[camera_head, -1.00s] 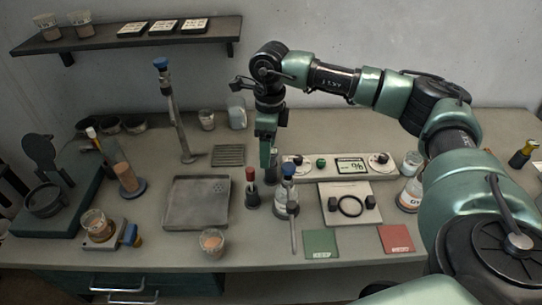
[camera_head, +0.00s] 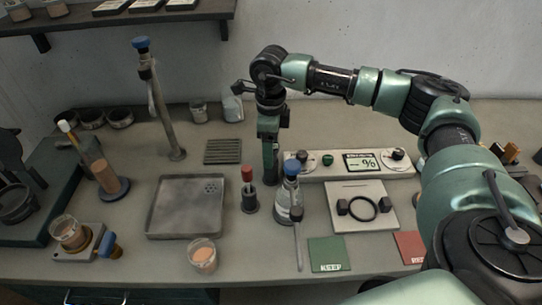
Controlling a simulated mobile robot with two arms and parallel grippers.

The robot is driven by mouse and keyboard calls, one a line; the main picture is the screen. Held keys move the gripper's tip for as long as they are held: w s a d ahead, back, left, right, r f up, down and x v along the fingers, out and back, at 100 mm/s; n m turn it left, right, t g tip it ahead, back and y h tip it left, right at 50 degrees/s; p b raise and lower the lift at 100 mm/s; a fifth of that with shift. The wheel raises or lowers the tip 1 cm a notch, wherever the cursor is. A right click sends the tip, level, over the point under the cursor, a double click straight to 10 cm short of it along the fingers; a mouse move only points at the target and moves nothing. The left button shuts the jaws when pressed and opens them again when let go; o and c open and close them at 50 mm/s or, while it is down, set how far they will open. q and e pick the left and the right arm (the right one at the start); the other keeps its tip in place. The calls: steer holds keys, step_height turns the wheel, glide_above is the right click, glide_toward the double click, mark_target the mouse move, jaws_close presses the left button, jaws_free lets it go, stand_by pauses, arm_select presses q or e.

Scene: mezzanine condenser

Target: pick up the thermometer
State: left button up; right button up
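A thin pale rod with a dark head (camera_head: 298,243) stands or lies at the front of the bench, before a blue-capped glass bottle (camera_head: 289,198); it looks like the thermometer, but I cannot be sure. A red-topped piece in a dark holder (camera_head: 249,192) stands just left of the bottle. My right gripper (camera_head: 271,178) points down behind the bottle and the red-topped piece, apart from the rod. I see no object in it, and its fingers overlap edge-on, so their gap is hidden. My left gripper is out of view.
A grey tray (camera_head: 186,230) lies left of centre, with a small cup (camera_head: 203,254) near its front right. A control panel (camera_head: 330,168) and a pale plate with a black ring (camera_head: 365,222) are at right. Green (camera_head: 328,254) and red (camera_head: 409,247) mats lie along the front.

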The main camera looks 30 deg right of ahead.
steer(key=shift+s+f+p, duration=0.15)
steer(key=shift+f+p, duration=0.35)
steer(key=shift+f, duration=0.35)
step_height(320, 180, down, 4)
steer(key=shift+s+a+r+p, duration=0.1)
steer(key=shift+r+p, duration=0.05)
steer(key=shift+p, duration=0.55)
steer(key=shift+f, duration=0.35)
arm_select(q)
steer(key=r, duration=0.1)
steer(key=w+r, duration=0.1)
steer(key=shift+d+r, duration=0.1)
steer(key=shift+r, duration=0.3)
arm_select(e)
jaws_close()
steer(key=shift+r, duration=0.1)
